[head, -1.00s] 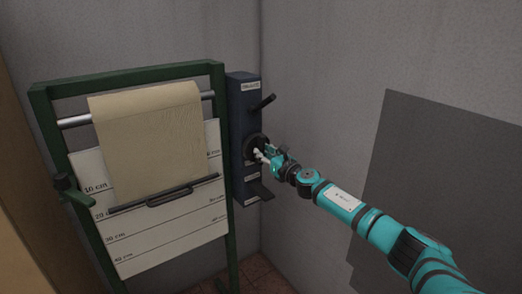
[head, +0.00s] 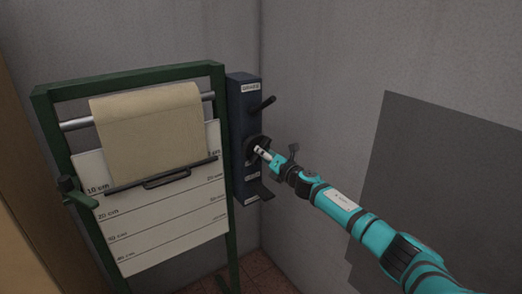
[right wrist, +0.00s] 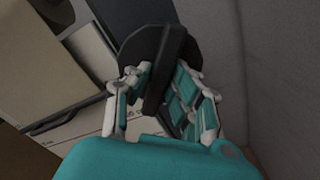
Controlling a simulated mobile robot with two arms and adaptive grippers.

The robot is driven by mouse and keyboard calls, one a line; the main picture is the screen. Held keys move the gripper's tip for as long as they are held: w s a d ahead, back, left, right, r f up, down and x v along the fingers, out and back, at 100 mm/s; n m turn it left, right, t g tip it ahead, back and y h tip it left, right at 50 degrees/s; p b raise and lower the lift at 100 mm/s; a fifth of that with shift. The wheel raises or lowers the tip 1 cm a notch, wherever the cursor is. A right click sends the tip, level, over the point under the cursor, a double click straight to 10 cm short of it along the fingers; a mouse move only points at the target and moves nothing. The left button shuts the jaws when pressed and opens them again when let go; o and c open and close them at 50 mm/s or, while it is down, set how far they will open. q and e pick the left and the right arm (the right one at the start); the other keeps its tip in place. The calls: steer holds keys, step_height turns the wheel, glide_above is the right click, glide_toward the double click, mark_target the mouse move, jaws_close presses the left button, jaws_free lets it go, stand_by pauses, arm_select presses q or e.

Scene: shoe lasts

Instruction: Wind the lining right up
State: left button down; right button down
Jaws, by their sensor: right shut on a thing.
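The lining (head: 150,130) is a tan sheet hanging from a metal roller (head: 78,123) in a green frame. Its dark bottom bar with a handle (head: 165,181) lies close to the 10 cm line of the white scale board (head: 165,222). My right gripper (head: 262,153) is shut on a black round knob (head: 251,143) on the side of a dark blue box (head: 236,120). In the right wrist view, its fingers (right wrist: 162,105) sit either side of the raised grip bar of the knob (right wrist: 155,50). My left gripper is not in view.
A black lever (head: 262,105) sticks out above the knob, and a dark ledge (head: 262,190) juts out below it. A green clamp handle (head: 75,195) is on the frame's left post. Grey walls (head: 320,60) meet just behind the box.

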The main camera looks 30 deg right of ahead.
steer(key=shift+m, duration=1.2)
steer(key=m+p, duration=0.1)
steer(key=m, duration=0.2)
steer(key=shift+p, duration=0.4)
steer(key=shift+m, duration=0.3)
